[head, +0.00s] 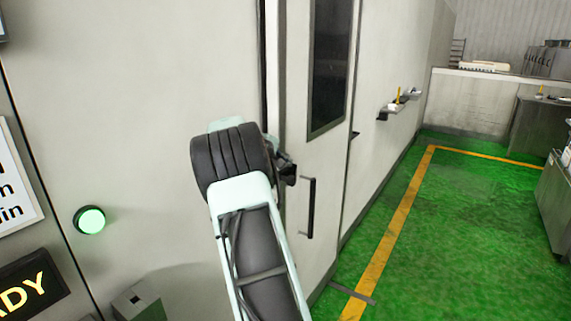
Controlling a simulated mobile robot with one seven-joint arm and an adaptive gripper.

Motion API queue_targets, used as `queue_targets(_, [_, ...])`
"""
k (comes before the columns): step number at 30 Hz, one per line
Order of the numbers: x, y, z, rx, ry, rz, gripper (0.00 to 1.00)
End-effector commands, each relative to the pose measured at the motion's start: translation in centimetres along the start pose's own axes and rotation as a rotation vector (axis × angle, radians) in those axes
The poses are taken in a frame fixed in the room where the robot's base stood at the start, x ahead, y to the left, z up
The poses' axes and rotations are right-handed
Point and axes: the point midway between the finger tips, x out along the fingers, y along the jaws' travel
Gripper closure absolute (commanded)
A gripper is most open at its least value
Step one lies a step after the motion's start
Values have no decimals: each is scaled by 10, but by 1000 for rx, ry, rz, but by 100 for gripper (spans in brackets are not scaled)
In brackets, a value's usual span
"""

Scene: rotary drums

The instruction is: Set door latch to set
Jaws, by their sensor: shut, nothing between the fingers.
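The door (322,190) is a pale panel with a tall dark window and appears closed. A dark vertical bar handle (311,208) is mounted on it. My arm reaches up from the bottom middle, and its thick dark joint covers the wall left of the door. My gripper (289,174) is a small dark shape just right of that joint, close to the top of the handle. It is shut with nothing held. I cannot tell whether it touches the door. No door latch can be made out; it may be hidden behind my gripper and arm.
A lit green round lamp (90,220) and a dark sign (33,283) with yellow letters are on the left wall. A small shelf (396,106) juts from the wall beyond the door. The green floor right of the yellow line (401,215) is clear up to steel counters.

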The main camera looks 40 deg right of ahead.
Motion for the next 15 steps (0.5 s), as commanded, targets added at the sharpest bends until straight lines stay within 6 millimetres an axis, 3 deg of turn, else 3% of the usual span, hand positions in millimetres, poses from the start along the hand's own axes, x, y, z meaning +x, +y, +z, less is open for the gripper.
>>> queue_targets(3, [-21,25,3,3,1,2,100])
queue_targets(15, [-62,90,2,3,2,1,100])
